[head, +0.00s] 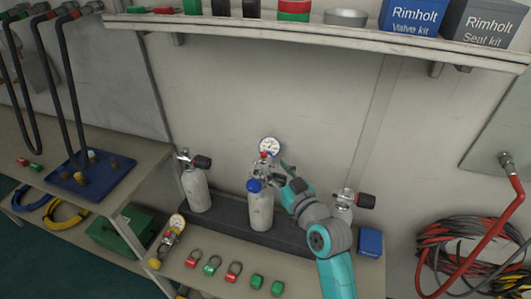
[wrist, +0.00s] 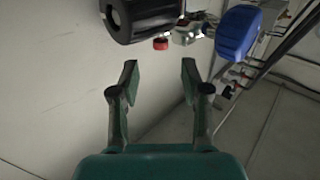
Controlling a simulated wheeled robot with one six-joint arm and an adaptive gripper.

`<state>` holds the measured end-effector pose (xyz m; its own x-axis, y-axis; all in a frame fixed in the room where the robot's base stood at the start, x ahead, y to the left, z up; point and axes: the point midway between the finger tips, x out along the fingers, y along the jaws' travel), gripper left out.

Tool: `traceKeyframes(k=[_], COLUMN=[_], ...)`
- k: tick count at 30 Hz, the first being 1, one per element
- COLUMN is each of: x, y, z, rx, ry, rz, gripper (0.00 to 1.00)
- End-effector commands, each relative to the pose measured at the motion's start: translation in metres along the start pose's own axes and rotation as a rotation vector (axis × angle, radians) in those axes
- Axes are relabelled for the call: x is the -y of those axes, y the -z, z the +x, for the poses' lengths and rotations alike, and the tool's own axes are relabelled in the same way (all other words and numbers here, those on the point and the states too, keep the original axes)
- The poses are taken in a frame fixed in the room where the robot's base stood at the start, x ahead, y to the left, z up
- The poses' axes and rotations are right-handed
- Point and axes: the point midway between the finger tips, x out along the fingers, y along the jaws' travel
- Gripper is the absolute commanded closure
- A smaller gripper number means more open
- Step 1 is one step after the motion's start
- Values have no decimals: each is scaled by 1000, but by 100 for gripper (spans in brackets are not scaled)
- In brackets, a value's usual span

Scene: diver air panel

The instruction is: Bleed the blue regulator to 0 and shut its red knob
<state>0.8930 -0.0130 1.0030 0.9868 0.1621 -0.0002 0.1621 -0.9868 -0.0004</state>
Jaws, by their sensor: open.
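The blue regulator is mounted on the middle cylinder (head: 260,212). A small red knob (head: 264,155) sits just below the gauge; a red knob also shows in the wrist view (wrist: 160,43). A blue knob (head: 254,185) is at the front of the regulator, and at upper right in the wrist view (wrist: 238,32). My gripper (wrist: 160,80) is open and empty, its fingers apart from the knobs. In the head view it is just right of the regulator.
A black knob (wrist: 143,20) is close ahead in the wrist view. Other cylinders stand left (head: 196,190) and right (head: 342,212) in the dark rack. A yellow-rimmed gauge (head: 177,220) lies on the bench near several red and green tags. A shelf (head: 330,38) runs above.

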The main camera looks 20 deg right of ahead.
Motion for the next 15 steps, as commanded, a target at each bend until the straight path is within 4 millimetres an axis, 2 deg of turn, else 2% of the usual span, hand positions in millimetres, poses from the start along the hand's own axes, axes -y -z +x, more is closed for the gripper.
traceKeyframes(k=[3, 9, 15], x=[1, 0, 0], y=[1, 0, 0], z=[23, 54, 72], rx=[-2, 0, -1], ry=[1, 0, 0], rz=[-2, -1, -1], gripper=[53, 53, 53])
